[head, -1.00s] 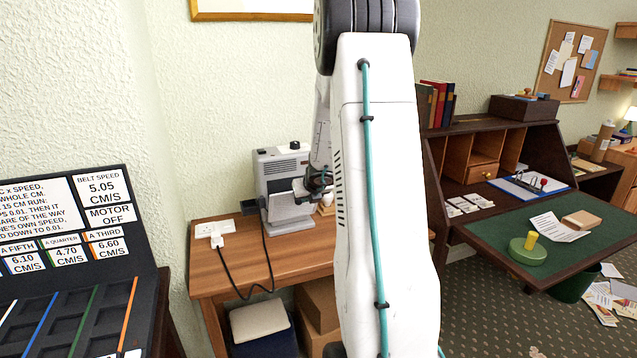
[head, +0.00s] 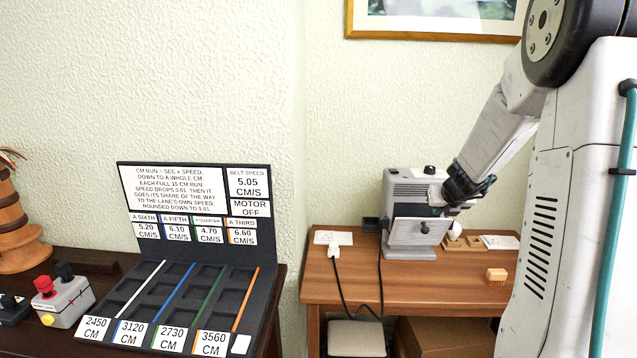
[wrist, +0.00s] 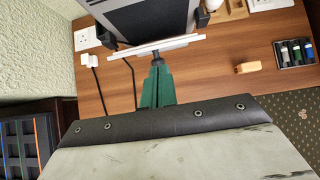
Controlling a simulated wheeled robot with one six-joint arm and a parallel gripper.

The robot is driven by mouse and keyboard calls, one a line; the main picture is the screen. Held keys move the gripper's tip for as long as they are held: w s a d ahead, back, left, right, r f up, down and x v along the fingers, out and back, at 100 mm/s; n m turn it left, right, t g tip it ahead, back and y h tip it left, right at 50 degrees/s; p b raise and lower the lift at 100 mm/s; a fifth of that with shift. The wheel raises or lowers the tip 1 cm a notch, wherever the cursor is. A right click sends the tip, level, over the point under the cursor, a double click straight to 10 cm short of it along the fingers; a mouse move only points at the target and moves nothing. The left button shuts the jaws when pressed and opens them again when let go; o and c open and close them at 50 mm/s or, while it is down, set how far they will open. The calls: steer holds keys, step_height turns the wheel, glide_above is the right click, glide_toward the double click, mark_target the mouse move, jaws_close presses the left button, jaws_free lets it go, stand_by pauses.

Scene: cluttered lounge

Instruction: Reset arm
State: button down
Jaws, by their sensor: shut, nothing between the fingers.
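My gripper (wrist: 157,66) is shut and empty. Its dark green fingers meet in the wrist view, and their tips are close to a dark knob on the white front panel (wrist: 165,45) of the grey machine. I cannot tell whether they touch it. In the head view my gripper (head: 440,203) is at the right of the grey machine (head: 400,190), which stands on a wooden desk (head: 350,280). My arm reaches in from the right and covers the right edge of the head view.
A white power socket (head: 326,238) with a plug and black cable is left of the machine. A yellowish block (head: 497,274) and a tray of small bottles (wrist: 294,53) lie on the desk. A dark sign board (head: 190,240) with coloured lanes and a red-button box (head: 62,300) stand at left.

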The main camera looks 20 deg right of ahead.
steer(key=s+a+r+n+g+y, duration=0.1)
steer(key=s+a+n+g+y, duration=0.3)
steer(key=a+n, duration=0.65)
steer(key=s+a+n+y, duration=0.2)
steer(key=s+a+n, duration=0.4)
steer(key=a+n, duration=0.5)
steer(key=s+a+r+n+g+h, duration=0.1)
steer(key=s+a+r+n, duration=0.2)
steer(key=s+a+n, duration=0.4)
steer(key=s+a+r+n+g+h, duration=0.1)
steer(key=s+a+r+n, duration=0.3)
steer(key=s+a+n, duration=0.3)
steer(key=s+n, duration=0.5)
steer(key=s, duration=0.2)
steer(key=shift+a+r+n, duration=0.3)
steer(key=shift+a+n, duration=0.05)
